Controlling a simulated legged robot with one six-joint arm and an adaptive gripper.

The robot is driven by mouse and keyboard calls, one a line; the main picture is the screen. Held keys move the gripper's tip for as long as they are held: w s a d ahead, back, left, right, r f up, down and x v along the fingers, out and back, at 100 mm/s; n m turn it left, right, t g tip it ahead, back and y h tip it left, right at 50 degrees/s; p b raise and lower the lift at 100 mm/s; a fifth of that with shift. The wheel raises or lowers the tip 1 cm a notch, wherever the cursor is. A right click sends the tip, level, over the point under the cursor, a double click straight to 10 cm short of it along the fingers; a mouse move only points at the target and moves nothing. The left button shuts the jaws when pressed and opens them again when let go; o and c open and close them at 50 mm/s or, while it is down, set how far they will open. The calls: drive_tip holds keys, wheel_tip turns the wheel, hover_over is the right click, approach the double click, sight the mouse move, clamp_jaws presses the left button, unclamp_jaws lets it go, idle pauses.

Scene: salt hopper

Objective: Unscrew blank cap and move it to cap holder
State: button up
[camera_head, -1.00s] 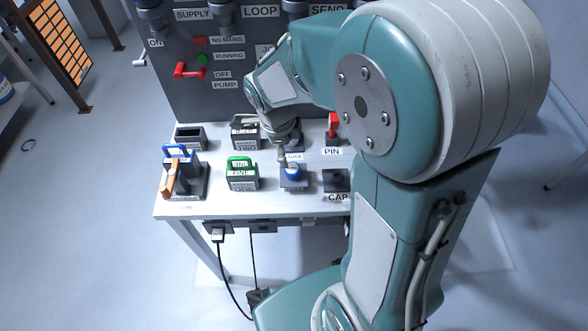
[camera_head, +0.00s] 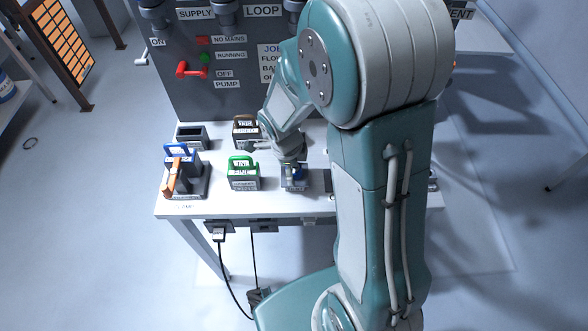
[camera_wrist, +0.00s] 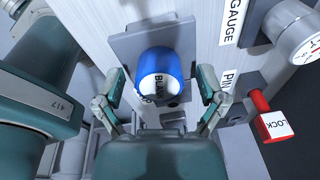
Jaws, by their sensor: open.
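The blank cap (camera_wrist: 158,70) is a blue round cap with a white label, seated on a grey square base in the wrist view. My gripper (camera_wrist: 163,98) is open, with one finger on each side of the cap and a visible gap at both sides. The cap's blue edge also shows in the head view (camera_head: 299,171), just below my gripper (camera_head: 292,158). The cap holder cannot be made out in either current view; my arm covers that part of the table in the head view.
A red lock pin (camera_wrist: 267,115) and a gauge (camera_wrist: 295,35) stand right of the cap in the wrist view. In the head view, a green-handled block (camera_head: 242,172), a brown-handled block (camera_head: 246,131) and a blue-and-orange-handled stand (camera_head: 181,172) are left of my gripper.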

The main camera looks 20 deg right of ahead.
clamp_jaws()
drive_tip(key=shift+n, duration=2)
drive_tip(key=shift+n, duration=0.3)
drive_tip(key=shift+s+n, duration=0.1)
drive_tip(key=shift+n, duration=1.6)
drive_tip(key=shift+n, duration=0.7)
